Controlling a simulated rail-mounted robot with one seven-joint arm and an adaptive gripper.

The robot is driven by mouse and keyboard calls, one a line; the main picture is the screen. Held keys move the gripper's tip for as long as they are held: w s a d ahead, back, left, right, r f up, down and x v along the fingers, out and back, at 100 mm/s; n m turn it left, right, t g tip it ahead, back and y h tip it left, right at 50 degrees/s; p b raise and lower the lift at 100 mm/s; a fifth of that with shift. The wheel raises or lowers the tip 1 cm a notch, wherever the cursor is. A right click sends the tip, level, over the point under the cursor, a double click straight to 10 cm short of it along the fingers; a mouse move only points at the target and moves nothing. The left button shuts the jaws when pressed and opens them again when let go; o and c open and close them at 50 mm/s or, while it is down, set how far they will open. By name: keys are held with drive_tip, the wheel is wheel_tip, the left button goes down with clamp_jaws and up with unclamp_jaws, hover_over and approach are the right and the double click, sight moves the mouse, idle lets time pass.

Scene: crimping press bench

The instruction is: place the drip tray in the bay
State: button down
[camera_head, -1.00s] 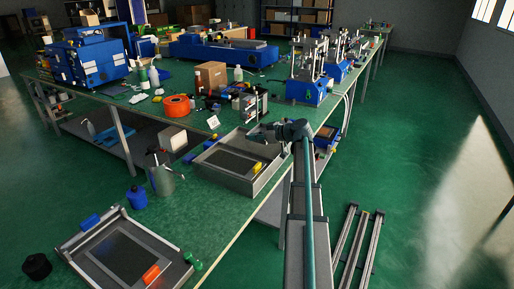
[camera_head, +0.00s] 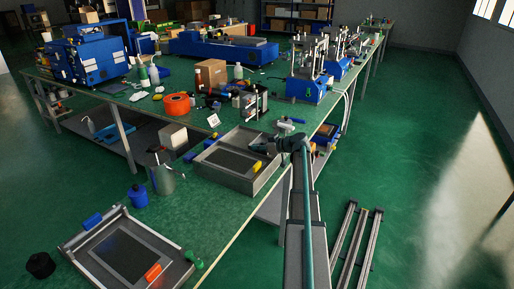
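A shallow grey frame with a dark panel (camera_head: 122,257) lies at the near left of the bench, with an orange block (camera_head: 153,272) at its corner. A deeper grey open box (camera_head: 268,181) stands near the bench's right edge, with a dark panel (camera_head: 231,160) and a yellow piece (camera_head: 257,166) inside. I cannot tell for sure which of these is the drip tray and which is the bay. My gripper (camera_head: 254,144) is small and dark over the far right part of the box. Its fingers are too small to read, and contact is unclear.
A metal can (camera_head: 162,180) and blue bottle (camera_head: 137,197) stand between the two grey pieces. An orange roll (camera_head: 176,104), brown carton (camera_head: 211,73) and blue presses (camera_head: 305,88) are farther back. Bare green bench (camera_head: 205,215) lies in front of the box.

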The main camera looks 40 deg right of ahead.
drive_tip(key=shift+f, duration=0.15)
drive_tip(key=c, duration=1.8)
unclamp_jaws()
drive_tip(key=shift+b, duration=0.3)
drive_tip(key=shift+o, duration=1)
drive_tip(key=shift+r+p, duration=0.25)
drive_tip(key=shift+p, duration=0.15)
drive_tip(key=shift+s+d, duration=0.1)
drive_tip(key=shift+s, duration=0.25)
drive_tip(key=b+v, duration=0.1)
drive_tip(key=v, duration=1)
drive_tip(key=shift+b, duration=0.4)
drive_tip(key=shift+d+r, duration=0.1)
